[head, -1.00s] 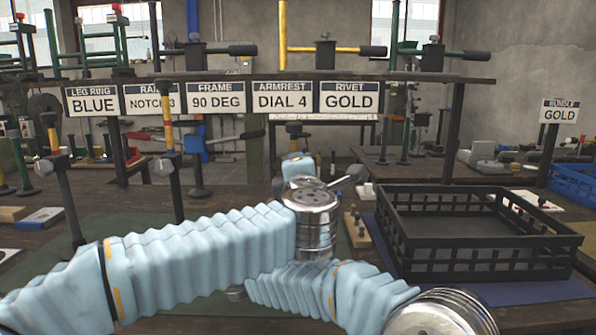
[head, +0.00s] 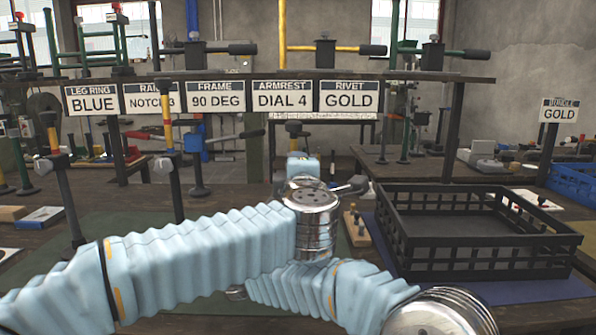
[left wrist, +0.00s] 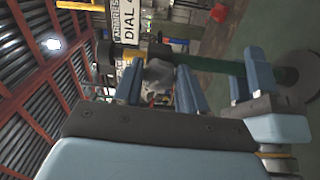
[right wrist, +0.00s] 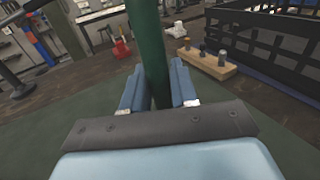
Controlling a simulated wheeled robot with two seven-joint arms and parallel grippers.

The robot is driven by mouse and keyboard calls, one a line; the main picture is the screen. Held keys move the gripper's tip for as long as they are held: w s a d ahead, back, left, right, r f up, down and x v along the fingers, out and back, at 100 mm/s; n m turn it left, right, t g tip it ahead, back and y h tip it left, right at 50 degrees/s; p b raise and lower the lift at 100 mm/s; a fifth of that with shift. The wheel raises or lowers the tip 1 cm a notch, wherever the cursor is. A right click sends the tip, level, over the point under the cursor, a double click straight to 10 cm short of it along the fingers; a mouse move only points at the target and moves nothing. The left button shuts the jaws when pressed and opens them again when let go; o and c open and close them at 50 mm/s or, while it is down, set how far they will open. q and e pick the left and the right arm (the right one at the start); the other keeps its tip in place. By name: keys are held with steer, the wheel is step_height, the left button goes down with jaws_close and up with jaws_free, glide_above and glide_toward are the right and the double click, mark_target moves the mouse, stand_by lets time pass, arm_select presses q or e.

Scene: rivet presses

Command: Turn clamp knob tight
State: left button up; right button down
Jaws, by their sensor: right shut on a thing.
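A clamp stand with a green post (left wrist: 222,62) and a round base (left wrist: 296,80) shows in the left wrist view. A grey clamp knob (left wrist: 158,74) on it lies between the fingers of my left gripper (left wrist: 158,85), with gaps visible around it; I cannot tell whether they touch. In the right wrist view my right gripper (right wrist: 153,82) is shut on the green post (right wrist: 149,40), a finger on each side. In the head view my left wrist hides most of the stand and the right gripper; a dark stand top (head: 293,127) shows above it.
A black crate (head: 480,190) stands on a blue mat at the right. A wooden block with pegs (right wrist: 207,64) sits beside it. Other clamp stands (head: 62,190) stand at the left. A rack shelf with signs (head: 349,98) spans the back.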

arm_select(q)
steer(key=o, duration=0.4)
steer(key=shift+c, duration=0.2)
steer(key=s, duration=0.7)
steer(key=shift+s+d, duration=0.2)
